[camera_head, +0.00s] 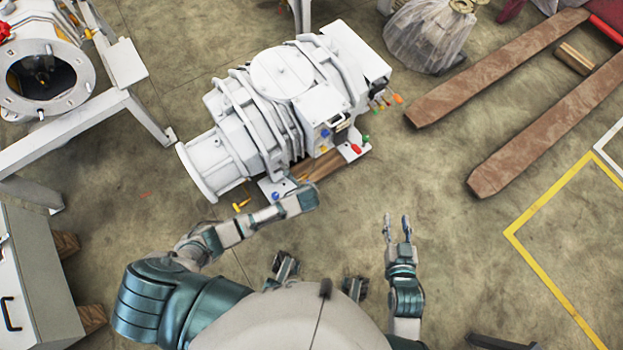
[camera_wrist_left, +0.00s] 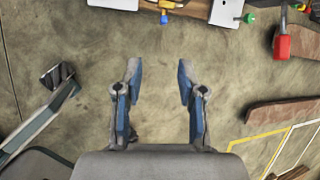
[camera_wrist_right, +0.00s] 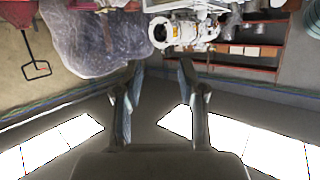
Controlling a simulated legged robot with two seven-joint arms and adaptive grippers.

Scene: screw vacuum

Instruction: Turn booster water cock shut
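The white booster pump (camera_head: 282,75) lies on the floor in the head view. I cannot tell which is the water cock. My left arm reaches toward the pump's near edge; its gripper is hidden in the head view. My right gripper (camera_head: 397,220) is open and empty, apart from the pump.
Brown pallet-truck forks (camera_head: 500,65) lie at the right, with a bagged bundle (camera_head: 430,35) behind. A white frame (camera_head: 75,125) with a flanged pipe and a grey cabinet (camera_head: 35,280) stand left. The floor around my right gripper is clear.

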